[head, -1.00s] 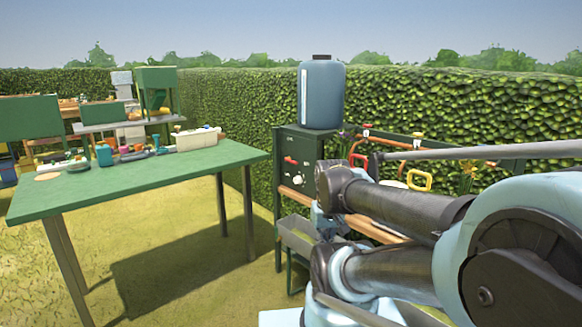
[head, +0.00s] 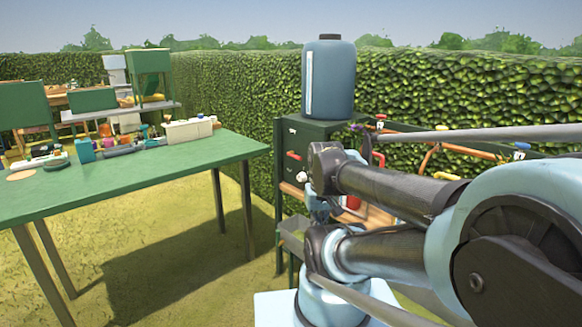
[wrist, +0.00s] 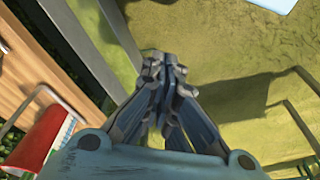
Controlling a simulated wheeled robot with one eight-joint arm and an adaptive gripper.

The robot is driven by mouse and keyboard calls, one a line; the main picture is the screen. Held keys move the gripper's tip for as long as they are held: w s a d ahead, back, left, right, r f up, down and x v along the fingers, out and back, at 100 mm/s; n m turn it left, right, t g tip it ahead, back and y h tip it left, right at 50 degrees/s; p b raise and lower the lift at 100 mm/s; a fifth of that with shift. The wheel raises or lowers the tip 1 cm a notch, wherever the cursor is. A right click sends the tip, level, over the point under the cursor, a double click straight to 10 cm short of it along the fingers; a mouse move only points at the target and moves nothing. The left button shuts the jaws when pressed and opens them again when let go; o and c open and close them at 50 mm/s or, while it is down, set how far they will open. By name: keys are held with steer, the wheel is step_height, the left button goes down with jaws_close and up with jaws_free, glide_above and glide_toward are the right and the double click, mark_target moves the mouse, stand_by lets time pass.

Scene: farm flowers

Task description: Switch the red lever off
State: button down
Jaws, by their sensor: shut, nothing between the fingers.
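The red lever (head: 294,156) shows on the front of the green control box (head: 289,136), just left of my arm in the head view. A white knob (head: 302,177) sits below it, partly against my arm. My gripper (wrist: 164,62) is shut and empty in the wrist view, pointing down over the grass beside a grey metal rail. In the head view my arm hides the fingertips and part of the box's front. The lever cannot be made out in the wrist view.
A blue tank (head: 328,80) stands on the box. A green table (head: 130,185) with small items is at the left. In the wrist view a wooden shelf (wrist: 22,75) and a red object (wrist: 42,132) lie at the left. Grass between table and stand is open.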

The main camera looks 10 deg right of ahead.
steer(key=w+d+r+n+t+h, duration=0.1)
steer(key=w+r+n+h, duration=0.25)
steer(key=w+n, duration=0.55)
steer(key=w+d+r+n+h, duration=0.15)
steer(key=w+r+n, duration=0.25)
steer(key=w, duration=0.8)
steer(key=w+a+f+n+t+h, duration=0.1)
steer(key=w+a+n, duration=0.4)
steer(key=w, duration=0.5)
steer(key=w+a+f+n+t+h, duration=0.2)
steer(key=w+a+n, duration=0.4)
steer(key=w, duration=0.4)
steer(key=shift+f+n+h, duration=0.3)
steer(key=shift+f+h, duration=0.6)
